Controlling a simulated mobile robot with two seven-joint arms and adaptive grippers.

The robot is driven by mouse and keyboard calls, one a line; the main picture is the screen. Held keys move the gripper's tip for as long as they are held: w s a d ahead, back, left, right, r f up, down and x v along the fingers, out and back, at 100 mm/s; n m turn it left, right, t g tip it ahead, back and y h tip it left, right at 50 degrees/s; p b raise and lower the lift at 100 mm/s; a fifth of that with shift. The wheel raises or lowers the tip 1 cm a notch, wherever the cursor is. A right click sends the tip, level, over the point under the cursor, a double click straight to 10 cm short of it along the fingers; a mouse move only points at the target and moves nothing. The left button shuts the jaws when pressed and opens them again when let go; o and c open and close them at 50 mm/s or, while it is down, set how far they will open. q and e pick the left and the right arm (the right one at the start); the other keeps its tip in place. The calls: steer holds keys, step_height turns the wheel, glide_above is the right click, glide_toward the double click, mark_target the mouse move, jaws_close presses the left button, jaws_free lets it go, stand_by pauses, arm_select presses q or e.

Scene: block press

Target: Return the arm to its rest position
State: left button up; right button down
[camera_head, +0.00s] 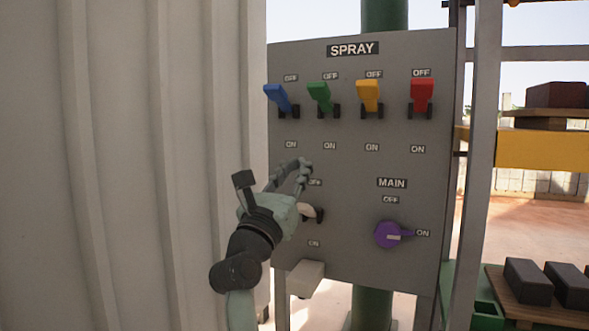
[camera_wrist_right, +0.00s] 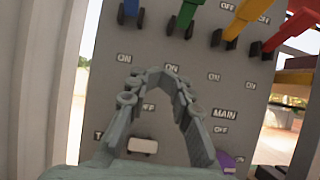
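My right gripper (camera_head: 304,166) is in front of the lower left of the grey SPRAY panel (camera_head: 350,165), with its arm coming up from below. In the right wrist view its two fingers (camera_wrist_right: 160,71) arch together and their tips meet, with nothing seen between them. A white-handled switch (camera_head: 309,211) is just below the fingers, partly covered by the gripper; it also shows between them in the wrist view (camera_wrist_right: 142,146). I cannot tell whether the gripper touches the panel. My left gripper is not in view.
Blue (camera_head: 277,97), green (camera_head: 320,96), yellow (camera_head: 369,95) and red (camera_head: 422,94) levers are raised towards OFF. A purple MAIN knob (camera_head: 387,235) points to ON. A corrugated wall (camera_head: 130,160) stands close at left. Dark blocks (camera_head: 528,281) lie at lower right.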

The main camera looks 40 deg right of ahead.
steer(key=shift+w+a+r, duration=0.1)
steer(key=shift+w, duration=0.1)
steer(key=shift+a, duration=0.15)
stand_by(0.3)
steer(key=shift+f, duration=0.2)
